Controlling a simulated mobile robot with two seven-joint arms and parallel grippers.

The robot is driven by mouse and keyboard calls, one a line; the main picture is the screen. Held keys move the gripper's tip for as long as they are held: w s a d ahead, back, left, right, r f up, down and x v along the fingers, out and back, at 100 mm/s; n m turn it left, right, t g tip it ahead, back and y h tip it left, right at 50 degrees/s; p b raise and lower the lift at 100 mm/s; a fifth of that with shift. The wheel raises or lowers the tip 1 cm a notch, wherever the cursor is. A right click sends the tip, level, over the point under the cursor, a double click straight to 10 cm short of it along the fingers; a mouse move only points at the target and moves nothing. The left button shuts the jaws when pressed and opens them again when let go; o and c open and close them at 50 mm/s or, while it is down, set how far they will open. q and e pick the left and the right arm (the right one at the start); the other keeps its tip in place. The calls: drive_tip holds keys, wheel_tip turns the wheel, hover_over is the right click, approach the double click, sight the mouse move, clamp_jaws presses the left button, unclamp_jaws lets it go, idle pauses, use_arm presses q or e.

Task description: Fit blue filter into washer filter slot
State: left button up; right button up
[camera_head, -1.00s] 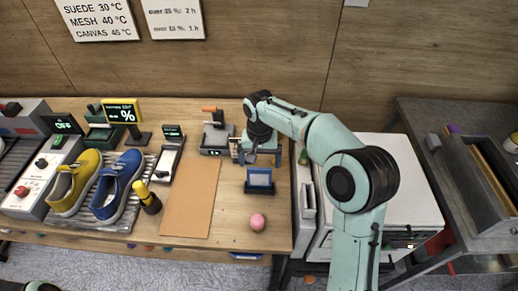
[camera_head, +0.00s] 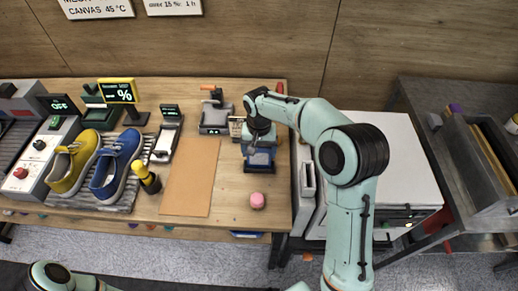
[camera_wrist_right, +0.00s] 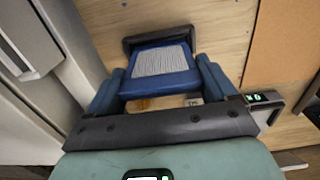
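The blue filter (camera_head: 260,160), with a pale pleated face, sits in a dark stand (camera_head: 259,169) on the wooden table. It also shows in the right wrist view (camera_wrist_right: 162,61), where the dark stand (camera_wrist_right: 131,43) rims its far side. My right gripper (camera_head: 259,147) is at the far edge of the filter and partly covers it. In the wrist view its blue fingers (camera_wrist_right: 160,74) are spread apart, one on each side of the filter's near end; I cannot tell whether they touch it. Part of my left arm shows at the lower left, its gripper outside the picture. I cannot make out the filter slot.
A white box-like machine (camera_head: 385,150) stands right of the table, possibly the washer. A pink lump (camera_head: 257,200) lies just in front of the filter.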

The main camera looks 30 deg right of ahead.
drive_tip(key=c, duration=0.3)
drive_tip(key=shift+r, duration=0.1)
use_arm(q)
drive_tip(key=shift+w+r, duration=0.1)
drive_tip(key=shift+r, duration=0.05)
use_arm(e)
drive_tip(key=shift+r, duration=0.1)
drive_tip(key=shift+w+r+p, duration=0.2)
drive_tip(key=shift+r+p, duration=0.15)
drive_tip(key=shift+r, duration=0.25)
drive_tip(key=shift+s+r+p, duration=0.15)
drive_tip(key=shift+r+p, duration=0.2)
drive_tip(key=shift+r, duration=0.4)
use_arm(q)
drive_tip(key=shift+w+r+p, duration=0.35)
drive_tip(key=shift+w+r, duration=0.75)
drive_tip(key=shift+r, duration=0.15)
use_arm(e)
drive_tip(key=shift+r, duration=0.75)
